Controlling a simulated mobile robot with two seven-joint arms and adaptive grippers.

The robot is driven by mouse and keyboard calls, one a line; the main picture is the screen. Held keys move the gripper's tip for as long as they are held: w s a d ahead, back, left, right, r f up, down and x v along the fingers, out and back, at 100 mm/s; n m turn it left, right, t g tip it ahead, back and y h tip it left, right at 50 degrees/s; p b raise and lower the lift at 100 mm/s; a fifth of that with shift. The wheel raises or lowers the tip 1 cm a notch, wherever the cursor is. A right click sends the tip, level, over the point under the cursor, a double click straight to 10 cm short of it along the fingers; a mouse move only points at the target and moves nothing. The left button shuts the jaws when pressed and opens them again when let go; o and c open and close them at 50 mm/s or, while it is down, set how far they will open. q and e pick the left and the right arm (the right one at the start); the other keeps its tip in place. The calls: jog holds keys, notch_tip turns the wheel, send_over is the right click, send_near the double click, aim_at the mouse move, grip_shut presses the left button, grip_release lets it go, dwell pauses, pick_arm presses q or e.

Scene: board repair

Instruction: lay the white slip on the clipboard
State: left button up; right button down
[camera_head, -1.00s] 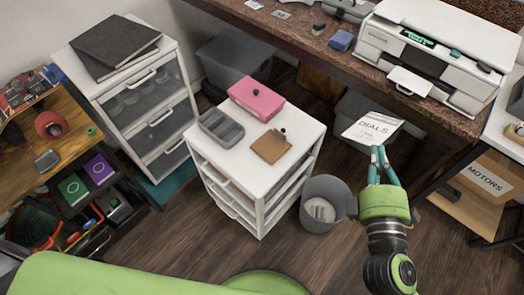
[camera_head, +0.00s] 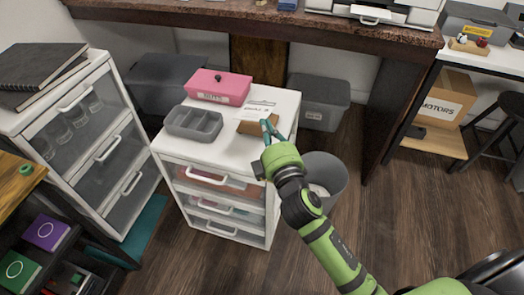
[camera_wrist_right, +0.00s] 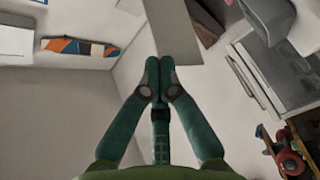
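The white slip (camera_head: 260,104) shows just beyond my right gripper (camera_head: 268,126), over the top of the white drawer unit. In the right wrist view my fingers (camera_wrist_right: 153,68) are shut on one end of the slip (camera_wrist_right: 178,28), which reaches away from the tips. The brown clipboard (camera_head: 250,127) lies on the unit's top, close to the fingertips and partly hidden by the slip and gripper. I cannot tell whether the slip touches it. My left gripper is not in view.
A grey divided tray (camera_head: 194,122) and a pink box (camera_head: 217,86) share the drawer unit's top (camera_head: 228,152). A grey bin (camera_head: 328,172) stands right of the unit. A dark wooden desk (camera_head: 215,14) runs behind.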

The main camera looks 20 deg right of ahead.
jog(key=shift+w+a+f+b, duration=0.1)
jog(key=shift+w+f+b, duration=0.3)
jog(key=shift+f+b, duration=0.7)
jog(key=shift+w+f+b, duration=0.35)
jog(key=shift+f+b, duration=0.7)
jog(key=shift+f, duration=0.15)
jog(key=shift+w+a+f+b, duration=0.1)
jog(key=shift+w+f+b, duration=0.3)
jog(key=shift+f+b, duration=0.7)
jog(key=shift+w+d+f+b, duration=0.1)
jog(key=shift+f+b, duration=0.5)
jog(key=shift+f, duration=0.1)
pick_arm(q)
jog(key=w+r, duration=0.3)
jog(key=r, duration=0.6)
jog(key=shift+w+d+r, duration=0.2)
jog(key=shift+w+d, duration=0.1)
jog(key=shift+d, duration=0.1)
pick_arm(e)
jog(key=shift+w+d+f, duration=0.2)
jog(key=shift+w+d, duration=0.35)
jog(key=shift+w, duration=0.25)
jog(key=c, duration=1.4)
grip_release()
jog(key=shift+o, duration=0.2)
